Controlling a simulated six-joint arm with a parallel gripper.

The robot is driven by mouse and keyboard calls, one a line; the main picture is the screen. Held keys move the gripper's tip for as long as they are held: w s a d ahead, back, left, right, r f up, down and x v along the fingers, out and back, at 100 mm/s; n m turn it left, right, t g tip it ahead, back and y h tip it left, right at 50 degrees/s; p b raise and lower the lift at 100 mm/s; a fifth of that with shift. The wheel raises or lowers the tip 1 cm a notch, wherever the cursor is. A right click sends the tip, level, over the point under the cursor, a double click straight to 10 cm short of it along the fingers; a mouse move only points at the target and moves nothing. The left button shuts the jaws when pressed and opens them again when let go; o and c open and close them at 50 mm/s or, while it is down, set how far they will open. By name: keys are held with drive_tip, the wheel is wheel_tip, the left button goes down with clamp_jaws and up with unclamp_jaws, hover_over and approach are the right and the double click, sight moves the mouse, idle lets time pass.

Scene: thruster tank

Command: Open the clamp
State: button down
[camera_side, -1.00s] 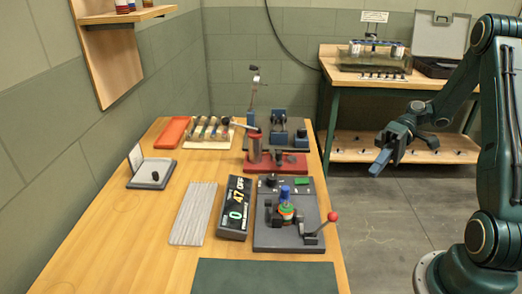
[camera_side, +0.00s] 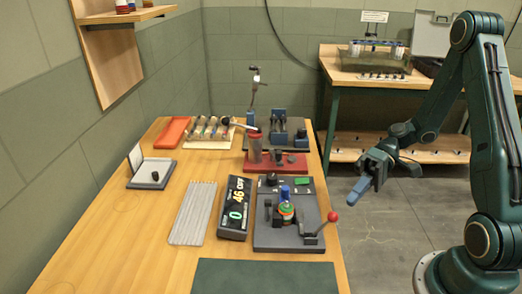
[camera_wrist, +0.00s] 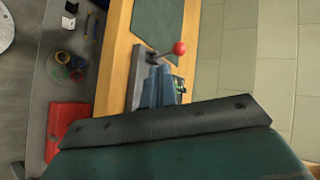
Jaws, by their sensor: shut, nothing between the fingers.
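The clamp is on a dark grey base plate (camera_side: 275,238) on the near right part of the bench. Its lever ends in a red ball (camera_side: 333,216), which juts out past the plate's right side. A small part with a blue top and a green and orange body (camera_side: 286,208) stands upright at the clamp. My gripper (camera_side: 355,193) is shut and empty, in the air to the right of the bench, above and right of the red ball in the side view. In the wrist view the red ball (camera_wrist: 179,48) shows just beyond my blue fingers (camera_wrist: 158,85), which hide part of the base.
A display box (camera_side: 235,207) reading 46 stands left of the clamp, beside a bundle of grey rods (camera_side: 193,213). A red-based fixture (camera_side: 275,164) stands behind. A dark green mat (camera_side: 265,277) lies in front. The space right of the bench is open.

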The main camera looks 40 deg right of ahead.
sight(333, 212)
drive_tip(key=shift+a, duration=2.35)
drive_tip(key=shift+w+a+r+m+g+h, duration=0.4)
drive_tip(key=shift+r+h, duration=0.15)
drive_tip(key=shift+h, duration=0.05)
drive_tip(key=w+a+r+m+g+h, duration=0.1)
drive_tip(key=w+a+m+g+h, duration=0.2)
drive_tip(key=w+a+g+h, duration=0.1)
drive_tip(key=shift+w+a+r+m+g+h, duration=0.3)
drive_tip(key=shift+w+a+g+h, duration=0.1)
drive_tip(key=shift+w+a+h, duration=0.55)
drive_tip(key=shift+s+d+r, duration=0.1)
drive_tip(key=shift+r, duration=0.15)
drive_tip(key=shift+r, duration=0.55)
